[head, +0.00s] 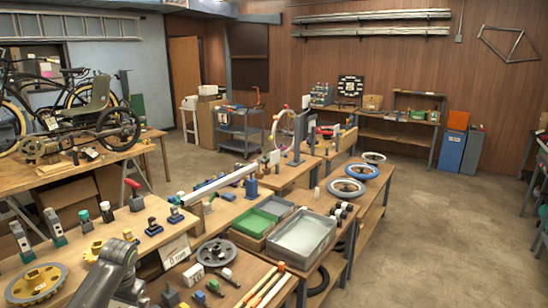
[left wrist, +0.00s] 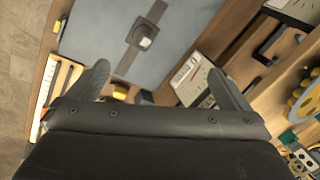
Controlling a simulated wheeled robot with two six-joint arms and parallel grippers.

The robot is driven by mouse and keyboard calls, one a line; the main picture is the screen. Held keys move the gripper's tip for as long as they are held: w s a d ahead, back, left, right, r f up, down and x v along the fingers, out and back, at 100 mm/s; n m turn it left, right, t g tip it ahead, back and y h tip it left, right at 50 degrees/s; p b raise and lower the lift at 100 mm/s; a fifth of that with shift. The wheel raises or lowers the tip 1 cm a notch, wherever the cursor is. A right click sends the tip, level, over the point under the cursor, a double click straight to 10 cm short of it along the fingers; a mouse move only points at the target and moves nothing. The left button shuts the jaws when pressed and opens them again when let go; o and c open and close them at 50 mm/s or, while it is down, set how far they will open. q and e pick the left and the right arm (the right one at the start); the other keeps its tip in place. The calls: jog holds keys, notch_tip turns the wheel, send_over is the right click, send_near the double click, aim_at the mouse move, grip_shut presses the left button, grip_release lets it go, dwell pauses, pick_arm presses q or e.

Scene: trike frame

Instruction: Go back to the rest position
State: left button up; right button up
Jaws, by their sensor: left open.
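My left gripper (left wrist: 157,88) shows in the left wrist view with its two dark fingers spread wide apart and nothing between them. It is above a wooden bench that bears a flat blue-grey panel (left wrist: 190,45). A dark strap-like part with a pale block (left wrist: 145,38) lies on that panel. In the head view a dark grey part of my arm stands at the bottom left over the bench, and the fingers cannot be made out there. My right gripper is in neither view.
A yellow gear (head: 37,284) and a dark chainring (head: 216,252) lie on the near bench. Small tools and bottles stand around them. A grey tray (head: 303,235) and a green tray (head: 256,222) are further right. Open floor (head: 450,200) lies at the right.

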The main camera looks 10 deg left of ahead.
pick_arm(q)
jog(key=s+d+f+m+t, duration=0.1)
jog(key=s+d+f, duration=0.45)
jog(key=s, duration=0.25)
jog(key=s+d+f+m+t, duration=0.1)
jog(key=s+d+f, duration=0.4)
jog(key=s+d, duration=0.15)
jog(key=s+d+r+n+t+h, duration=0.1)
jog(key=s+d+r, duration=0.15)
jog(key=s, duration=0.55)
jog(key=s+d+r+n+t, duration=0.15)
jog(key=s+d, duration=0.25)
jog(key=s, duration=0.4)
notch_tip(320, 180, down, 30)
jog(key=a+f+g+b, duration=0.1)
jog(key=a+g+b, duration=0.1)
jog(key=b, duration=0.6)
jog(key=s+f+b, duration=0.3)
jog(key=s+f, duration=0.4)
jog(key=f, duration=0.4)
jog(key=s+d+f+g+b, duration=0.1)
jog(key=s+f+b, duration=0.2)
jog(key=s+f, duration=0.5)
notch_tip(320, 180, down, 4)
jog(key=shift+d+f+m+h, duration=0.1)
jog(key=shift+d+m+h, duration=0.2)
jog(key=shift+m+h, duration=0.15)
